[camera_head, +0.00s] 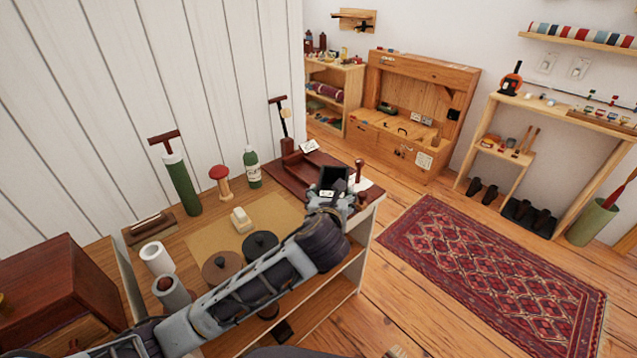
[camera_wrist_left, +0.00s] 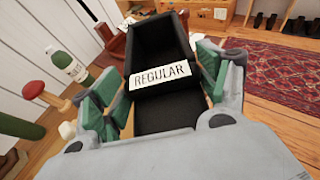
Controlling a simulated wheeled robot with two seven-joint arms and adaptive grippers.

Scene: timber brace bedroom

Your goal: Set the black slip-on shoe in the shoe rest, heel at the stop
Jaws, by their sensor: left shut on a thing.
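The black slip-on shoe (camera_wrist_left: 155,45) looks boxy and hollow, with a white label reading REGULAR across it. My left gripper (camera_wrist_left: 160,95) is shut on it, green pads on both sides. In the head view, the shoe (camera_head: 333,178) is held by my left gripper (camera_head: 330,195) above or at the right end of the bench. A dark red wooden board (camera_head: 285,179), seemingly the shoe rest, lies there, partly hidden by the gripper and shoe. I cannot tell whether the shoe touches it, nor see the heel stop clearly. My right gripper is not in view.
A small card (camera_head: 309,146), a dark-handled tool (camera_head: 284,120) and a wooden post (camera_head: 359,170) stand around the board. A green bottle (camera_head: 252,168), red-topped stand (camera_head: 221,182), cream block (camera_head: 241,220) and round tins (camera_head: 261,245) occupy the bench. A patterned rug (camera_head: 480,260) lies right.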

